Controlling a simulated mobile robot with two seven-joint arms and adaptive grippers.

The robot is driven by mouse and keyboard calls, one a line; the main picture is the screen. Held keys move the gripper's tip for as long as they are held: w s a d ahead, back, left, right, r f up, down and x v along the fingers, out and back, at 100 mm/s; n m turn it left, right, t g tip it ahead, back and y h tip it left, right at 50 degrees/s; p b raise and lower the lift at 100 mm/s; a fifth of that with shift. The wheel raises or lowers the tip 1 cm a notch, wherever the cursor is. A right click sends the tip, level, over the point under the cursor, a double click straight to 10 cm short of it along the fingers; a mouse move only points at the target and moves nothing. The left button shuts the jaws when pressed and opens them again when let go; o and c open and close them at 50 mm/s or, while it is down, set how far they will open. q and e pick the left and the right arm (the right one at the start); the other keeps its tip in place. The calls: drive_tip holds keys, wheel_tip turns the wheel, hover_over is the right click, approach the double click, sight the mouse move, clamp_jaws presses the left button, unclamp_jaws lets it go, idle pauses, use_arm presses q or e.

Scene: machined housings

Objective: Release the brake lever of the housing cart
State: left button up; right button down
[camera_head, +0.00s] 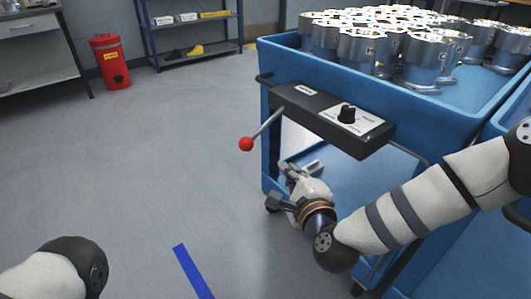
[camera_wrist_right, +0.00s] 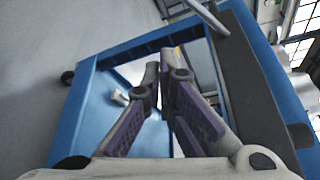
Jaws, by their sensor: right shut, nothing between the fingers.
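The blue housing cart (camera_head: 275,62) stands at the right, with a black control box (camera_head: 330,118) on its near end. The brake lever (camera_head: 262,129) is a thin grey rod with a red ball (camera_head: 246,144), sticking out of the box down and to the left. My right gripper (camera_head: 292,178) is below the box and the lever, in front of the cart's lower opening, touching neither. In the right wrist view its fingers (camera_wrist_right: 160,68) are closed together and empty. A grey rod, apparently the lever (camera_wrist_right: 208,16), shows at the top there; no red ball shows. My left gripper is out of frame.
Metal housings (camera_head: 365,48) crowd the cart's top tray. The box carries a black knob (camera_head: 347,113) on a white label. Another blue edge (camera_head: 513,110) is at the far right. A red bin (camera_head: 111,62) and shelf (camera_head: 196,45) stand behind. The floor left of the cart is clear.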

sight(264, 126)
drive_tip(key=w+a+b, duration=0.1)
drive_tip(key=w+a, duration=0.4)
drive_tip(key=w, duration=0.2)
drive_tip(key=shift+w+a, duration=0.2)
drive_tip(key=shift+w, duration=0.15)
drive_tip(key=shift+f, duration=0.1)
idle(0.4)
